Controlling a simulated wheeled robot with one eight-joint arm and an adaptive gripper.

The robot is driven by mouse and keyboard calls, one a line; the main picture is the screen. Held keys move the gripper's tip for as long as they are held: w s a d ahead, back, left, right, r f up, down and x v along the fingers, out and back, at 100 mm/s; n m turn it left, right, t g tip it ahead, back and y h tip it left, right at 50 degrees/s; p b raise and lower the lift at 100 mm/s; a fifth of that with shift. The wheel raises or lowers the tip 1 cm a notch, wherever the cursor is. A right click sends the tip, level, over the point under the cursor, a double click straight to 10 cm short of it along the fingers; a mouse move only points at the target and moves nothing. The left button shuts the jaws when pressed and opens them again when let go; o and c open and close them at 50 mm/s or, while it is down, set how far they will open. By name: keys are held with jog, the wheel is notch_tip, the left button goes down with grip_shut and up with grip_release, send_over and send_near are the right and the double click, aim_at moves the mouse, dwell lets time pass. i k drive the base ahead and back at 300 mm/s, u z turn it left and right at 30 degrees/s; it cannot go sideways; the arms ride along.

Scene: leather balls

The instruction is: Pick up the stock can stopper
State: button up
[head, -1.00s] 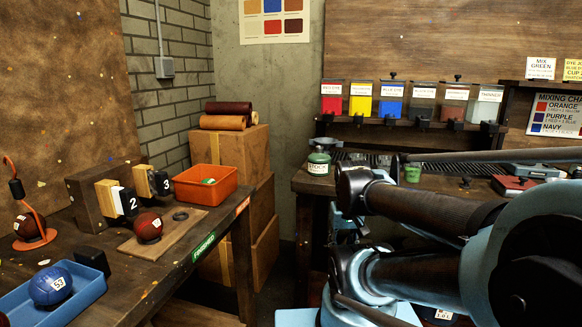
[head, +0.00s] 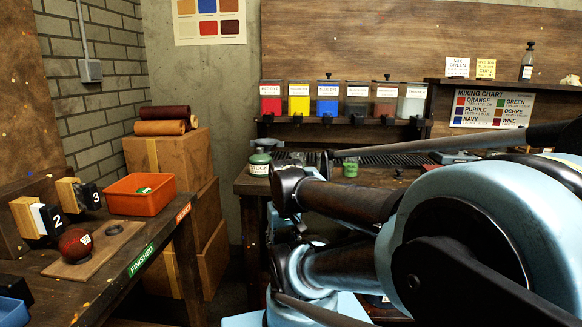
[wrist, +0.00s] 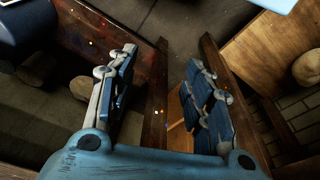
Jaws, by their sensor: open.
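The stock can (head: 260,164) stands at the left end of the far workbench in the head view, a small green can with a white label reading STOCK. Its stopper (head: 260,150) shows as a small dark top on the can, too small to make out well. My gripper (wrist: 163,88) is open and empty in the wrist view, with its two blue and grey fingers spread wide. Neither can nor stopper can be made out in the wrist view. The gripper's end cannot be made out in the head view, where my arm covers the right foreground.
The far workbench (head: 247,185) also holds a small green cup (head: 350,169). Dye bins hang behind it. At left, a bench holds an orange tub (head: 139,196) and a red ball (head: 75,244). Cardboard boxes (head: 170,160) stand between the benches.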

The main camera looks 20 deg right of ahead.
aim_at(399, 171)
jog(key=k, duration=0.45)
jog(key=z, duration=0.15)
jog(key=i, duration=0.4)
jog(key=z, duration=1.7)
